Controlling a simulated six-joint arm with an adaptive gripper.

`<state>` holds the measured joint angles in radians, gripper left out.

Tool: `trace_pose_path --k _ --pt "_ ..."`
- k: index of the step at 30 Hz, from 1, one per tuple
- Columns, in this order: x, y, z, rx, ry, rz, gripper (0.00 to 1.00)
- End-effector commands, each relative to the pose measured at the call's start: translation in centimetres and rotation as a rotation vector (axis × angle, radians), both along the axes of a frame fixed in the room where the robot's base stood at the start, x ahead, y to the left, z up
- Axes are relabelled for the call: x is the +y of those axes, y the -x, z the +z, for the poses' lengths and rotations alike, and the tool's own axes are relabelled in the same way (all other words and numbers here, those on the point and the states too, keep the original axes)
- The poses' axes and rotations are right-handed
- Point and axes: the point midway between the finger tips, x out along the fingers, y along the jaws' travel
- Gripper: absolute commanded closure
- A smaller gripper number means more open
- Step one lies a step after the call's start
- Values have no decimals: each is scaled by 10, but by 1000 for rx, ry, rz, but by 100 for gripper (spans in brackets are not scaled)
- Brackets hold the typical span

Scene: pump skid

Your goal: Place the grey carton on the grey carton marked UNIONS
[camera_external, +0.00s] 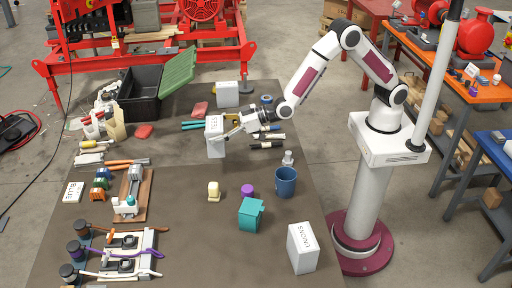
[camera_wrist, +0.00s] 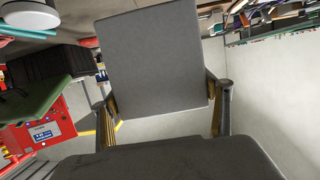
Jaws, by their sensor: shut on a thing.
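A grey carton (camera_external: 215,145) with lettering on its face stands upright in my gripper (camera_external: 236,127), near the middle of the table. In the wrist view the carton (camera_wrist: 155,60) fills the space between the two fingers of my gripper, which is shut on it. I cannot tell whether its base touches the table. The grey carton marked UNIONS (camera_external: 302,250) stands upright at the front right of the table, apart from my gripper, with nothing on top.
Another pale carton (camera_external: 227,94) stands behind the held one. A blue cup (camera_external: 285,182), a teal box (camera_external: 251,214), a purple piece (camera_external: 247,190) and a small white bottle (camera_external: 288,158) stand between my gripper and the UNIONS carton. A black crate (camera_external: 143,94) is at back left.

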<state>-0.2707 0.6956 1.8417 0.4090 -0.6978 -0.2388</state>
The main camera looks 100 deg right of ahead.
Motion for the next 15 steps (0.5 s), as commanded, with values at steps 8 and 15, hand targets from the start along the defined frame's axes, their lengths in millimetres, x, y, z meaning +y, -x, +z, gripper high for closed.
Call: trace_pose_path --k 8,15 --pt "26 4 4 -4 -1 34 57" --pt "85 17 19 -7 -2 115 57"
